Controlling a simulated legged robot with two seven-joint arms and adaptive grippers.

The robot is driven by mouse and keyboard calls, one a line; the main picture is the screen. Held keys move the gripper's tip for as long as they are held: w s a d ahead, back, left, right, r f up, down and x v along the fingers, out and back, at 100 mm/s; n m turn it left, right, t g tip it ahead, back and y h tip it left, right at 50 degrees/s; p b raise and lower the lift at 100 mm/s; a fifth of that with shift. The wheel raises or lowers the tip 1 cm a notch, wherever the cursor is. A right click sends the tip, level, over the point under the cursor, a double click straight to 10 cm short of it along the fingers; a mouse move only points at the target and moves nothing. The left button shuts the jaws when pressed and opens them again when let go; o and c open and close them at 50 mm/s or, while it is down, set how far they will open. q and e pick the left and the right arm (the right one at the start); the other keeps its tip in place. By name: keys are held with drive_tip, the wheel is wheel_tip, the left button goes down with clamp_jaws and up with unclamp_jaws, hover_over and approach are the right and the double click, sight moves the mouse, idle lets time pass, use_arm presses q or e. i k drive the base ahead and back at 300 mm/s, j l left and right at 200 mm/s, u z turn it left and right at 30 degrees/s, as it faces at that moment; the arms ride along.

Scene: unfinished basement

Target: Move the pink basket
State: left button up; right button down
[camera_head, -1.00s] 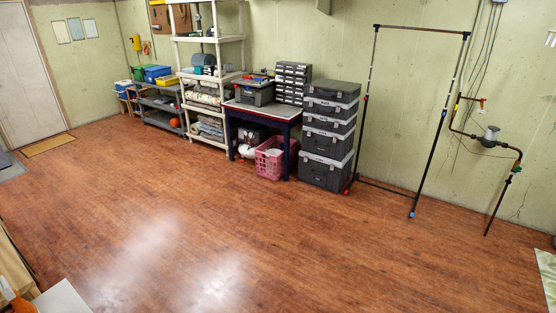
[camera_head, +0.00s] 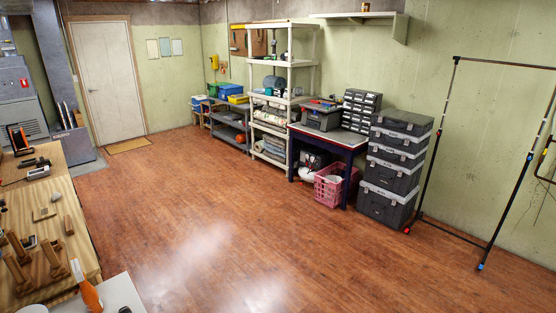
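The pink basket (camera_head: 329,190) stands upright on the wooden floor in the head view, right of centre and against the far wall side. It is partly under the front of a small dark blue table (camera_head: 343,137), just left of a stack of dark cases. Something pale shows inside its top, too small to tell. Neither of my grippers is in view.
Stacked dark cases (camera_head: 384,205) stand right of the basket, with a pipe garment rack (camera_head: 420,170) beyond. White shelves (camera_head: 254,100) stand left. A wooden workbench (camera_head: 80,225) with tools fills the left edge. The middle floor (camera_head: 190,200) is clear.

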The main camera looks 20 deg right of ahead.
sight(321, 197)
drive_tip(key=i+l+z, duration=0.35)
drive_tip(key=i, duration=0.8)
drive_tip(key=i+z, duration=0.3)
drive_tip(key=i, duration=3.9)
